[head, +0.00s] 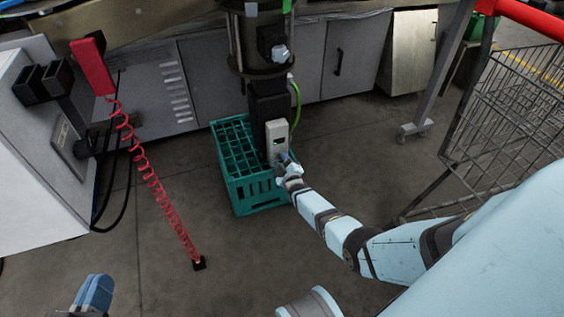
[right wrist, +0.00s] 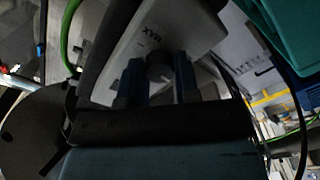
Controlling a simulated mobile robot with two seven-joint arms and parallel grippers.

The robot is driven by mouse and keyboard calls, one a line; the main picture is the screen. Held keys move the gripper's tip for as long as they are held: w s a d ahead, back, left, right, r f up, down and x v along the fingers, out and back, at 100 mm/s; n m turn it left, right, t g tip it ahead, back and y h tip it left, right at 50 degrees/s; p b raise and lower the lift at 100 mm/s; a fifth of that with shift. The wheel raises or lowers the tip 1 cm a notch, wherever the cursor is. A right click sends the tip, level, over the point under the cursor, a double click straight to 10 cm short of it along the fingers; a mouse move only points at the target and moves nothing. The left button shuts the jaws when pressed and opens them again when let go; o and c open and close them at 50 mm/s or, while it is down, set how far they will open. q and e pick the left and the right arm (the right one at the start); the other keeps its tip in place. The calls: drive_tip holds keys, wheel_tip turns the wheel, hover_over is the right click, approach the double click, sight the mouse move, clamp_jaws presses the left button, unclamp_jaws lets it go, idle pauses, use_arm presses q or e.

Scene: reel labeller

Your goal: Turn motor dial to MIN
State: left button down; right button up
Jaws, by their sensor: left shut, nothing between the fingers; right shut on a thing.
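A light grey motor control box (head: 277,135) is mounted on the dark vertical motor column, above a green crate. My right gripper (head: 286,160) is at the lower part of this box. No MIN mark or pointer can be made out. The head view does not show the dial behind the gripper. My left gripper (head: 97,287) is shut and empty at the bottom left, far from the box.
The green crate (head: 262,200) stands on the floor under the motor. A red coiled cable (head: 150,178) hangs at left, near a white machine (head: 35,190). A wire cart (head: 500,125) stands at right. Grey cabinets (head: 215,75) line the back. The floor between is mostly clear.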

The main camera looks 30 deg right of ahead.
drive_tip(key=shift+n, duration=0.6)
use_arm(q)
drive_tip(key=shift+w+a, duration=0.1)
drive_tip(key=shift+w, duration=0.1)
use_arm(e)
drive_tip(key=shift+n, duration=0.3)
drive_tip(key=o, duration=0.9)
use_arm(q)
drive_tip(key=shift+s+f, duration=0.15)
drive_tip(key=shift+f, duration=0.1)
use_arm(e)
drive_tip(key=shift+o, duration=0.2)
drive_tip(key=shift+s, duration=0.1)
